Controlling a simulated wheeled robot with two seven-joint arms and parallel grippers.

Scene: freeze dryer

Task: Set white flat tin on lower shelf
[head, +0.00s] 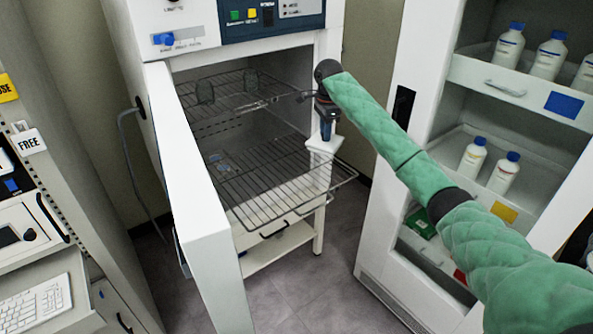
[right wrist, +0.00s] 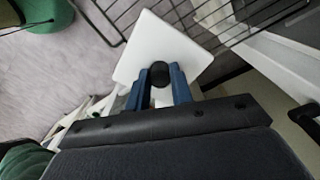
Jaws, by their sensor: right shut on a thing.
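The white flat tin (head: 324,145) is held by my right gripper (head: 327,122) near the right side of the dryer opening. In the right wrist view the blue fingers of the gripper (right wrist: 160,76) are shut on the tin's round black knob, and the square white tin (right wrist: 150,42) shows beyond them. The lower shelf (head: 262,190) is a wire rack that sticks out of the open dryer. The tin overlaps the rack's right edge in the head view; its height above the rack is unclear. The rack's wires (right wrist: 243,22) also show beside the tin in the right wrist view. My left gripper is out of view.
The dryer door (head: 205,215) stands open at the left. The upper wire shelf (head: 235,98) holds two glass vessels. The lower shelf's front part is bare; small flat bluish items (head: 222,163) lie farther back. A white cabinet (head: 387,190) with bottles stands at the right.

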